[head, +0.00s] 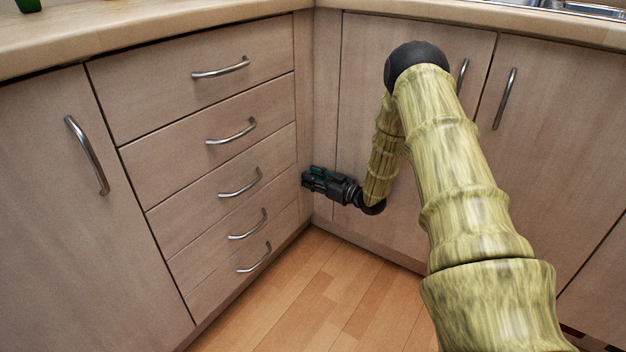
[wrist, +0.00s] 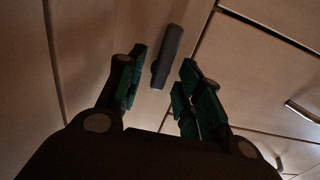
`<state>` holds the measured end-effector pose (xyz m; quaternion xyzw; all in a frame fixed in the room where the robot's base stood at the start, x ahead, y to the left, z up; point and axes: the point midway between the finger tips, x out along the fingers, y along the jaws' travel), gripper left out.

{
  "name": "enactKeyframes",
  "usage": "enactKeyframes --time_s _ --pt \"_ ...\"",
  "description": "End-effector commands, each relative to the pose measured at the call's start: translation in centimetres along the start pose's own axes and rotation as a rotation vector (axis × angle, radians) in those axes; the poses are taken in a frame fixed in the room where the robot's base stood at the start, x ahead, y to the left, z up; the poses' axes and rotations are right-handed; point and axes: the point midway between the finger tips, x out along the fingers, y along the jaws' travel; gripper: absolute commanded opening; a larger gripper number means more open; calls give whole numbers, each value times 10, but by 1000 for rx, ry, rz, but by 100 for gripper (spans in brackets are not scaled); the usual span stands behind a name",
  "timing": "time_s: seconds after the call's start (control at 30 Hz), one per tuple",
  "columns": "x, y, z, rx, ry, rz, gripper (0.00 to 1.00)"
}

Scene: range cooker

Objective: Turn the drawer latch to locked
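The drawer latch (wrist: 168,57) shows in the wrist view as a dark, narrow bar on the wooden front. It stands nearly upright in that picture, leaning slightly right at the top. My gripper (wrist: 162,62) is open, with one green-padded finger on each side of the latch in the picture. I cannot tell whether either finger touches it. In the head view my gripper (head: 307,179) points left, low in the corner at the right end of the drawers (head: 225,160). The latch cannot be made out there.
The drawers have curved metal handles (head: 231,131). A cupboard door (head: 60,200) is on the left, and more doors (head: 560,130) are on the right behind my arm. A worktop (head: 140,27) runs above. The wooden floor (head: 320,300) in front is clear.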

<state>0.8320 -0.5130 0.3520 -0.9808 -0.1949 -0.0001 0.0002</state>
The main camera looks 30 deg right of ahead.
Motion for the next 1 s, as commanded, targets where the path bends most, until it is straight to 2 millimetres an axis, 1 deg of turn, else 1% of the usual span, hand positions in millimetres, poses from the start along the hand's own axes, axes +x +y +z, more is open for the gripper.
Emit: enactKeyframes --time_s 0.07,0.27,0.3,0.67,0.87,1.0 --pt "0 0 0 0 0 0 36" --pt "0 0 0 0 0 0 1" --pt "0 0 0 0 0 0 0" --pt "-1 0 -2 33 -1 0 0" --pt "-1 0 -4 134 -1 0 0" --pt "-2 0 -5 245 -1 1 0"
